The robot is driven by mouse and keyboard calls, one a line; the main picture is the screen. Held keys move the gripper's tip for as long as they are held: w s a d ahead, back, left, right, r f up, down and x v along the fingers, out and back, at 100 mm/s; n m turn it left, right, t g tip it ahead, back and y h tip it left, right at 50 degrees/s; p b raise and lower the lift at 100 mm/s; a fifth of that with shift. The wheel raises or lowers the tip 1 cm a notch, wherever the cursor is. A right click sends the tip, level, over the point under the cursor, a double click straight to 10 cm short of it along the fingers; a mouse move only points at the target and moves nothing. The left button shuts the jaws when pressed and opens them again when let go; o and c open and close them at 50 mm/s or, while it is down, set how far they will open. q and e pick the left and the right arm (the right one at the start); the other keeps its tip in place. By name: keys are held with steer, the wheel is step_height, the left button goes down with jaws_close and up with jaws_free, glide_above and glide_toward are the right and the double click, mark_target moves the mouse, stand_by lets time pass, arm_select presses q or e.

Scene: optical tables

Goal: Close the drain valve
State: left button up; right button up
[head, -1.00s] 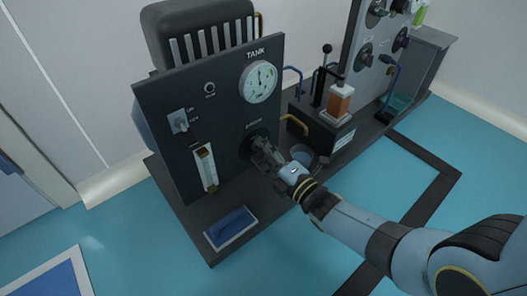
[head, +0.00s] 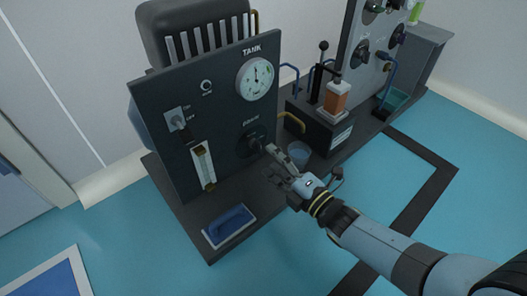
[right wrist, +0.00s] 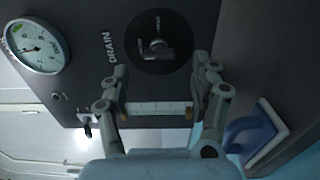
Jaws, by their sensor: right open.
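The drain valve is a dark round dial with a small knob (head: 251,142) on the lower right of the dark tank panel, under the DRAIN label. In the right wrist view its knob (right wrist: 155,44) shows close up, on a black disc just beyond the fingertips. My right gripper (head: 272,162) is in front of the panel, a little right of and below the valve. In the right wrist view the gripper (right wrist: 157,68) is open, its fingers apart with nothing between them. It appears clear of the knob. My left gripper is not in view.
A round gauge (head: 255,78), a switch (head: 176,121) and a sight tube (head: 203,166) are on the same panel. A small cup (head: 298,153) and an orange bottle (head: 336,97) stand to the right.

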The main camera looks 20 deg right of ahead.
steer(key=v, duration=0.7)
